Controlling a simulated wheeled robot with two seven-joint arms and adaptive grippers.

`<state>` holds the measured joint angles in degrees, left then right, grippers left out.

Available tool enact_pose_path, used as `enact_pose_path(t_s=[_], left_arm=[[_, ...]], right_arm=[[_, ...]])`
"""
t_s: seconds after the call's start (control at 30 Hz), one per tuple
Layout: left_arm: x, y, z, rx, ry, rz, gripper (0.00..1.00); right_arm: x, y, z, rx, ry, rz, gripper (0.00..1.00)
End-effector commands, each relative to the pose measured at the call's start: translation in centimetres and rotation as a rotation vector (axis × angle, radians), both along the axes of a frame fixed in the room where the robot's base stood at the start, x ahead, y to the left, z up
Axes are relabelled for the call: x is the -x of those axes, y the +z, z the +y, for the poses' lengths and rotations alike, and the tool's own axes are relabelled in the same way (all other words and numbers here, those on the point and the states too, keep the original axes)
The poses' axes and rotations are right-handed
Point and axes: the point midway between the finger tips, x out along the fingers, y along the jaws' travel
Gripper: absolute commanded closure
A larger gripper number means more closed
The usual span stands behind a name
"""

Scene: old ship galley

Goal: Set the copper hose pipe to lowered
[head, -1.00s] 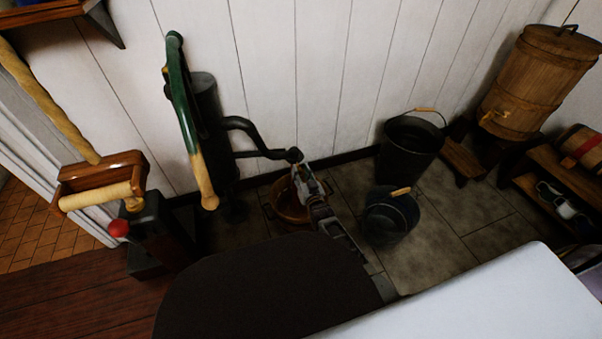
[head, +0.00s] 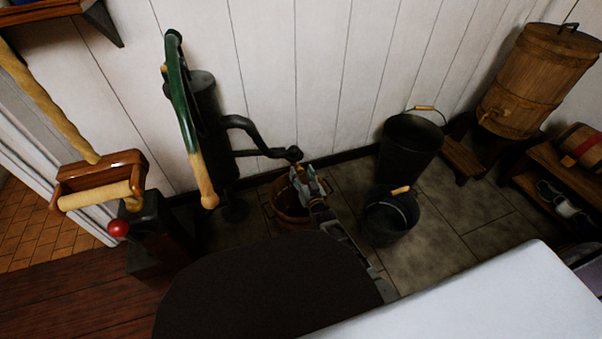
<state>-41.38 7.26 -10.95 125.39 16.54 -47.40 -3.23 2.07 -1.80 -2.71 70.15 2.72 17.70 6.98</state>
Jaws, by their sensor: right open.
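My right gripper (head: 308,181) reaches down in the head view, just below the end of the black pump spout (head: 268,151). It is open. A small brass-coloured piece (head: 302,168) shows at its fingertips; I cannot tell whether it is the copper hose pipe or whether the fingers touch it. No other copper pipe can be clearly made out. A brown wooden tub (head: 284,207) stands on the floor behind the gripper, partly hidden by it. My left gripper is not in view.
The hand pump's green lever (head: 180,100) with a wooden grip stands left of the spout. Two dark buckets, one against the wall (head: 408,150) and one nearer (head: 388,218), stand to the right. A wooden cask (head: 525,90) is at the far right. Tiled floor (head: 440,235) lies clear near the buckets.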

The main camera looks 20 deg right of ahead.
Motion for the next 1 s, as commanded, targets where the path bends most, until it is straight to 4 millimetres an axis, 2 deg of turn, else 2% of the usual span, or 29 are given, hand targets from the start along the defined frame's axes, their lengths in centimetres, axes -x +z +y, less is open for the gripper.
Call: enact_pose_path(t_s=[1.0], left_arm=[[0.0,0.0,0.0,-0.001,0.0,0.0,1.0]], right_arm=[[8.8,-0.1,-0.3,0.0,0.0,0.002,0.45]])
